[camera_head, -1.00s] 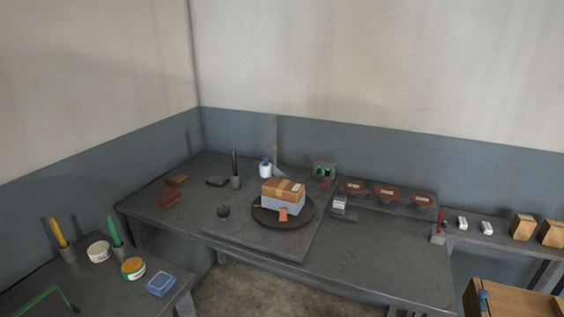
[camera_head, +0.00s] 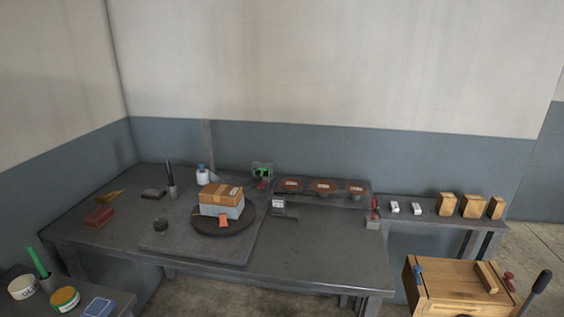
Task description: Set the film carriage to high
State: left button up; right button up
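A round dark turntable (camera_head: 240,226) sits on the grey bench, bearing a brown carton on a grey-white box (camera_head: 222,201) with an orange tag (camera_head: 223,222) on its front. A grey post (camera_head: 208,147) stands behind it, with a white, blue-topped roll or bottle (camera_head: 203,175) in front. A small grey block with a white label (camera_head: 278,204) is right of the turntable. I cannot tell which of these is the film carriage, or its setting. Neither gripper is in view.
A side shelf (camera_head: 430,211) holds white and wooden blocks. A wooden crate (camera_head: 455,290) is lower right; floor shows at far right.

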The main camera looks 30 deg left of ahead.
aim_at(203, 176)
jog(key=z, duration=0.2)
jog(key=i, duration=1.05)
jog(key=u, duration=1.4)
